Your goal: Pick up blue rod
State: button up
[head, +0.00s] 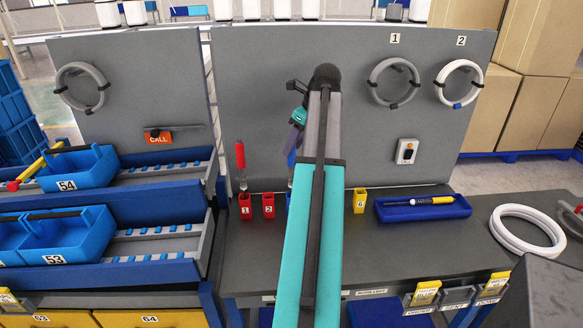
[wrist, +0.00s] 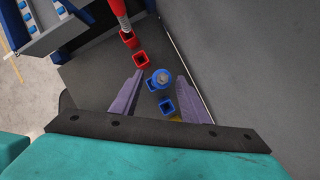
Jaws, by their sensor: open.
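The blue rod (wrist: 162,76) shows nearly end-on in the wrist view, upright in a small blue holder (wrist: 151,86). In the head view only a narrow blue strip of the rod (head: 291,160) shows left of my arm; the rest is hidden. My gripper (wrist: 159,80) is open, with one purple finger on each side of the rod in the wrist view. The fingers look apart from the rod, though their height along it is hard to tell. In the head view my gripper (head: 297,130) is partly hidden by my arm.
Red holders 1 (head: 246,206) and 2 (head: 268,205) stand to the left; holder 1 has a red-handled tool (head: 240,160). A second blue holder (wrist: 167,105) is close by. A yellow holder 6 (head: 360,200) and blue tray (head: 390,214) are right. A grey panel (head: 350,150) stands behind.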

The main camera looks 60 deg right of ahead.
jog(key=shift+p+x, duration=0.6)
jog(key=shift+x, duration=1.95)
grip_shut()
jog(key=shift+r, duration=0.2)
jog(key=shift+r+b, duration=0.75)
jog(key=shift+r, duration=4.1)
